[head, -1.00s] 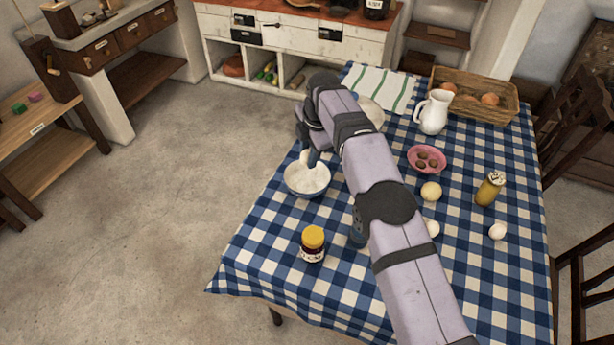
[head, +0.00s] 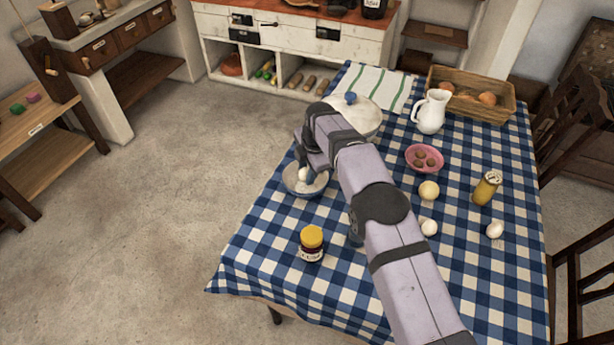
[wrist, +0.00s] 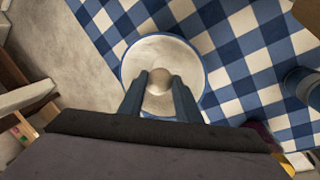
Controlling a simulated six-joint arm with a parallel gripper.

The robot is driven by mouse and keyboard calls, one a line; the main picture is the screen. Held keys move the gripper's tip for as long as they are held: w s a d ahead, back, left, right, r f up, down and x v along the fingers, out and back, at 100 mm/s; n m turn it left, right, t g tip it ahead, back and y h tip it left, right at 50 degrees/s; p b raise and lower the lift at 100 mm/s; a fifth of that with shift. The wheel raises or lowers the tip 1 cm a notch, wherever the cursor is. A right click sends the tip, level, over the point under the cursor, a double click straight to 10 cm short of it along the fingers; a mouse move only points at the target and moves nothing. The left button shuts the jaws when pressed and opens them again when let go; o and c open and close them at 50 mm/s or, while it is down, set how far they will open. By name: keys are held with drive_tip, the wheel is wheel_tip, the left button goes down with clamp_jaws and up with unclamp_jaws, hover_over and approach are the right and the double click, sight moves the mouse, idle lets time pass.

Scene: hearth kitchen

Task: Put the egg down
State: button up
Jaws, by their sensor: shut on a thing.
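A pale egg (head: 303,174) is between the two fingers of my gripper (head: 304,168), over a blue-rimmed bowl (head: 324,185). In the wrist view the egg (wrist: 158,82) shows between the dark blue fingers (wrist: 160,88), with the bowl (wrist: 200,62) around and behind it. My gripper is shut on the egg. The bowl's inside looks whitish. Whether the egg touches the inside of the bowl I cannot tell. My arm hides part of the bowl in the head view.
A jar with a yellow lid (head: 311,243) stands in front of the bowl. A white pot with a blue knob (head: 362,112) is behind my arm. A white jug (head: 432,110), a pink bowl (head: 412,165), a loose egg (head: 495,230) and a yellow jar (head: 487,188) are to the right.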

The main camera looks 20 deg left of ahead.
drive_tip(key=shift+f+p, duration=0.3)
drive_tip(key=shift+f, duration=1.05)
drive_tip(key=shift+f, duration=0.15)
drive_tip(key=o, duration=0.3)
drive_tip(key=shift+f, duration=0.1)
drive_tip(key=shift+o, duration=0.8)
drive_tip(key=shift+r, duration=0.2)
drive_tip(key=shift+r, duration=0.15)
drive_tip(key=b+v, duration=0.2)
drive_tip(key=v, duration=0.9)
drive_tip(key=shift+d+r, duration=0.15)
drive_tip(key=shift+r, duration=0.25)
